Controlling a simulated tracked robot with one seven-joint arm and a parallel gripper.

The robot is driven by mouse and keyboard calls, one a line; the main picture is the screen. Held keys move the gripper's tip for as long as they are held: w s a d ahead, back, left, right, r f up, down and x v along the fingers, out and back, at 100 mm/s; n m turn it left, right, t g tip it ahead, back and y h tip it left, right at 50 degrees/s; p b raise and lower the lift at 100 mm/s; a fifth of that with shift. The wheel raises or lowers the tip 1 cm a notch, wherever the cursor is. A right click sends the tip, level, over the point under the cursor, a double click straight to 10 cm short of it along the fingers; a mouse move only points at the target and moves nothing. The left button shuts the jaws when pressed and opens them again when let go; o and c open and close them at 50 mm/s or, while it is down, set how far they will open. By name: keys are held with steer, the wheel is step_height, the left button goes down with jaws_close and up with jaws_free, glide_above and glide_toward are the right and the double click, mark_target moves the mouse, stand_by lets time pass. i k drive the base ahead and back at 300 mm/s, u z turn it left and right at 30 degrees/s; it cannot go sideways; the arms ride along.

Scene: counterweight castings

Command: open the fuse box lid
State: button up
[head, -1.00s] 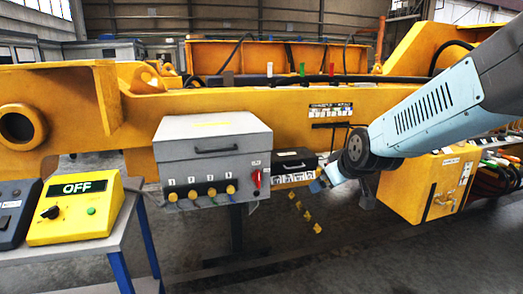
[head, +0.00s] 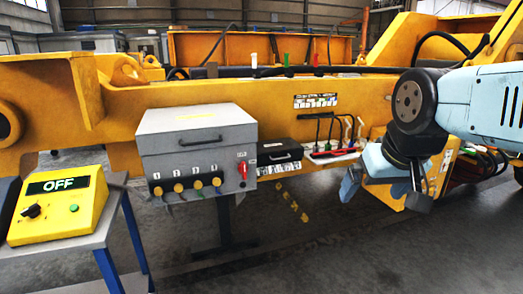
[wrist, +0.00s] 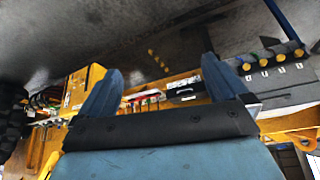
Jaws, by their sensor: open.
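A small box with a black, handled lid (head: 280,155) and a white label strip is fixed to the yellow beam; its lid looks shut. It also shows in the wrist view (wrist: 184,84), which is upside down. To its left is a larger grey box (head: 198,135) with a shut lid, yellow knobs and a red switch; it also shows in the wrist view (wrist: 290,98). I cannot read which one is marked as the fuse box. My gripper (head: 384,192) is open and empty, right of the black-lidded box and apart from it. Both fingers show in the wrist view (wrist: 160,66).
A yellow control box reading OFF (head: 60,205) stands on a blue-legged table at the left. Several black and white cables (head: 335,135) hang on the beam between the black-lidded box and my arm. A yellow cabinet (head: 440,170) is behind my gripper. Open floor lies below.

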mark_target(265, 147)
steer(key=k, duration=0.65)
steer(key=u, duration=0.5)
steer(key=i, duration=1.4)
steer(key=z, duration=0.55)
